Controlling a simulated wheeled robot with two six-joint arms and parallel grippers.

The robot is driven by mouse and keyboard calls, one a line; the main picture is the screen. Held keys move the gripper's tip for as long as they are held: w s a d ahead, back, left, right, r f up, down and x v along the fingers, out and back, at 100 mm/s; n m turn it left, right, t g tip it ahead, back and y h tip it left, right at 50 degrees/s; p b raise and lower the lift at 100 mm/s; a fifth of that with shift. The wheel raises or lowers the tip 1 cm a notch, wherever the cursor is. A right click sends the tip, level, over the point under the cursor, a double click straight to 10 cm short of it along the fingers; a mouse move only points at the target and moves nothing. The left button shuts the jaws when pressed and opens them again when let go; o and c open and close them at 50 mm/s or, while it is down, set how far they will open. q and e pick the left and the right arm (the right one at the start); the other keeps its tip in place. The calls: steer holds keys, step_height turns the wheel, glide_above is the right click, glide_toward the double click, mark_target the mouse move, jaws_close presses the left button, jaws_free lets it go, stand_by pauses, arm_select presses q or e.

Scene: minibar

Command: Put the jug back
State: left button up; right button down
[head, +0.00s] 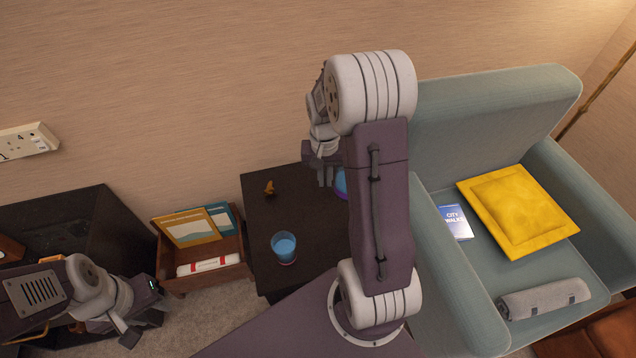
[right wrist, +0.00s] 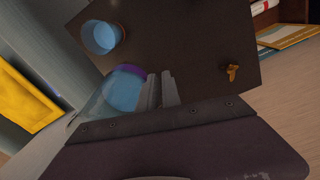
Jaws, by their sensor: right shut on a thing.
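The jug (head: 341,184) shows in the head view only as a sliver of blue with a purple rim, mostly hidden behind my right arm. In the right wrist view the jug (right wrist: 121,90) is clear with blue liquid and a purple rim, beside the fingers. My right gripper (head: 325,176) is shut on the jug at its side, over the dark table (head: 258,215); its fingers (right wrist: 160,90) are close together. The exact grip point is hard to see. My left gripper (head: 143,322) looks open and empty at the lower left, away from the jug.
A glass of blue liquid (head: 284,247) stands on the table's front part. A small orange-brown figure (head: 269,188) is near the back. A wooden magazine box (head: 238,245) stands left of the table. The teal armchair (head: 490,100) is close on the right.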

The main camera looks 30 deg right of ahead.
steer(key=w+f+b, duration=0.1)
steer(key=w+f, duration=0.2)
steer(key=w+f+b, duration=0.1)
steer(key=w+f, duration=0.3)
steer(key=w+f+b, duration=0.1)
steer(key=w+f, duration=0.2)
steer(key=shift+w+d+f, duration=0.2)
steer(key=shift+w+d, duration=0.15)
steer(key=shift+d, duration=0.05)
steer(key=shift+f, duration=0.15)
steer(key=c, duration=1.5)
jaws_free()
steer(key=shift+c, duration=0.2)
